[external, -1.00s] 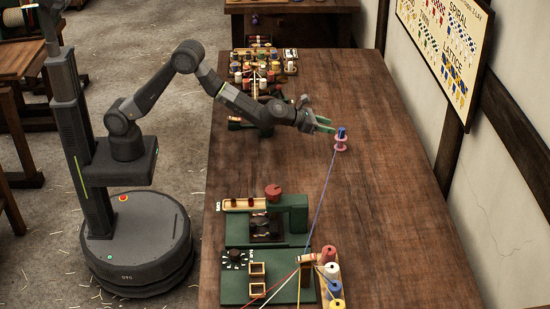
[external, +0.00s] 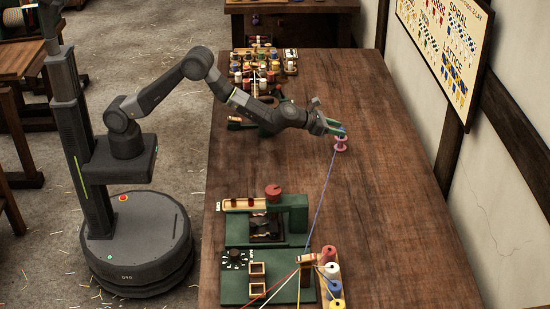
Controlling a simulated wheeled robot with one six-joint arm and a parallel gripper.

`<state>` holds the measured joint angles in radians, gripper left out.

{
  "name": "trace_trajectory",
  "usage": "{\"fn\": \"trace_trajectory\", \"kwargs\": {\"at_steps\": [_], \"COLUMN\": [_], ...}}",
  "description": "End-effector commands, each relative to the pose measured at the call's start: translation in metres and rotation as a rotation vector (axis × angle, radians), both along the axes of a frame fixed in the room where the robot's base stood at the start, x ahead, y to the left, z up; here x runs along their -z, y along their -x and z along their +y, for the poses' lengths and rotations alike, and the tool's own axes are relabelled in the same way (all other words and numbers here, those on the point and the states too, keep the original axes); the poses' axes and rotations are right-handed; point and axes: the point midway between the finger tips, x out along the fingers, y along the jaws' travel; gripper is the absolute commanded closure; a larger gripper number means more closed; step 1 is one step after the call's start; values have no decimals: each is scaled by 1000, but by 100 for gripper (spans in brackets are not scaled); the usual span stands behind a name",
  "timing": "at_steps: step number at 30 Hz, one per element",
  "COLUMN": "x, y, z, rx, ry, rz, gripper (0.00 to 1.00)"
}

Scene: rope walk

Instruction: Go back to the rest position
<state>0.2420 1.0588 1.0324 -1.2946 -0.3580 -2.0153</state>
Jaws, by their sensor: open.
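My gripper (external: 335,127) is open over the table, its green-tipped fingers at the top of a small pink spool (external: 341,145). The spool stands upright on the wooden table, with a blue piece at its top that the fingers now partly cover. I cannot tell whether the fingers touch it. A blue strand (external: 324,193) runs from the spool toward the green machine at the front. My arm reaches out from my base at the left, bent at the elbow.
A rack of several coloured spools (external: 262,70) stands at the table's far left. A green machine (external: 267,217) and a row of thread spools (external: 332,271) stand at the front. The wooden table (external: 395,190) is clear to the right, up to the wall.

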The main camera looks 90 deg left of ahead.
Motion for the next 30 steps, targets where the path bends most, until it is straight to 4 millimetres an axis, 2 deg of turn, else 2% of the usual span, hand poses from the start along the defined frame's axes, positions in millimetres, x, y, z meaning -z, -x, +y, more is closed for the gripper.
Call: {"fn": "trace_trajectory", "kwargs": {"at_steps": [5, 6, 9, 22, 23, 24, 30], "x": [8, 20, -13, -99, -86, -81, -65], "y": [-21, -24, -22, -22, -21, -21, -16], "z": [3, 3, 2, 2, -5, -12, -48], "rx": [-1, 0, 0, 1, 19, 41, 139], "ry": [-1, -1, 2, 1, -2, -3, -3], "rz": [0, 1, -4, -2, -2, -8, -19], "gripper": [56, 56, 56, 56, 56, 56, 56]}}
